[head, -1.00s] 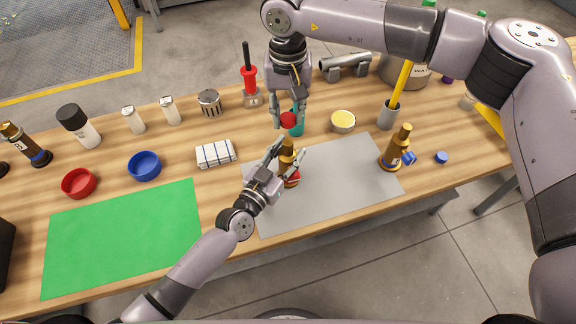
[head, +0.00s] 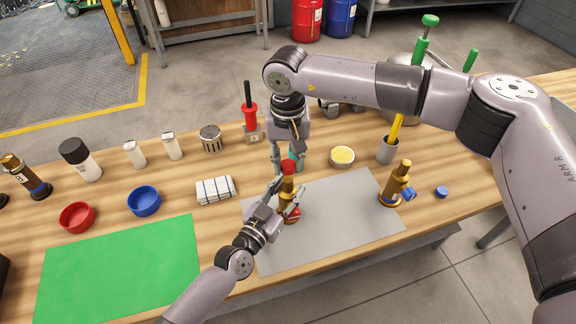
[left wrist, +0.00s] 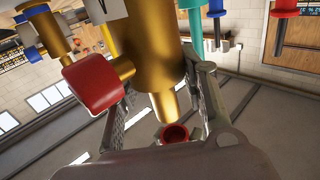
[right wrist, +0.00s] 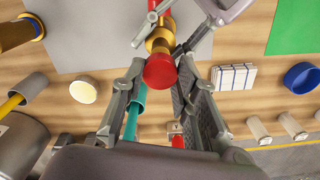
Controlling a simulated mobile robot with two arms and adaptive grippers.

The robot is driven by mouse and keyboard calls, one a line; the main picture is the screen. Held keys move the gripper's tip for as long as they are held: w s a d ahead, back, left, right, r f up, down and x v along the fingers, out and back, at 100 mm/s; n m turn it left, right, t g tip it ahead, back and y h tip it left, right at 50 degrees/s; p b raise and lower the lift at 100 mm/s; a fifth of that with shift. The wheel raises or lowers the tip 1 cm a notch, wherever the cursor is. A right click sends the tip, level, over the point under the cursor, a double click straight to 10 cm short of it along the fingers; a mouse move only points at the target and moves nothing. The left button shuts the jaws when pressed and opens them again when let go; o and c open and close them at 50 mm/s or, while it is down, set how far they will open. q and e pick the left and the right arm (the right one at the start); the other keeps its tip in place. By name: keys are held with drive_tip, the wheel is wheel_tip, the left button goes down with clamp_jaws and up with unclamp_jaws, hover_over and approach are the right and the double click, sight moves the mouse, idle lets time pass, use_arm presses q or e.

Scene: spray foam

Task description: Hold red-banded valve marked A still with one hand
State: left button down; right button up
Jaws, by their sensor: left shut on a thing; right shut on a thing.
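A brass valve with red parts (head: 287,187) stands upright on the grey mat (head: 345,215); no letter on it is readable. My left gripper (head: 285,196) is shut around its body from the front. In the left wrist view the brass body (left wrist: 150,50) and its red side handle (left wrist: 93,85) show close up. My right gripper (head: 287,160) is above, shut on a red cap (head: 288,166). The cap (right wrist: 160,70) is in line with the valve's top. In the left wrist view its open end (left wrist: 175,133) faces the nozzle tip; contact is unclear.
A brass valve with a blue handle (head: 395,185) stands at the mat's right, a blue cap (head: 441,192) beside it. A striped cloth (head: 216,190) lies left. The green mat (head: 120,270) is clear.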

sight(288, 179)
drive_tip(key=shift+f, duration=0.9)
drive_tip(key=shift+f, duration=0.9)
drive_tip(key=shift+f, duration=0.6)
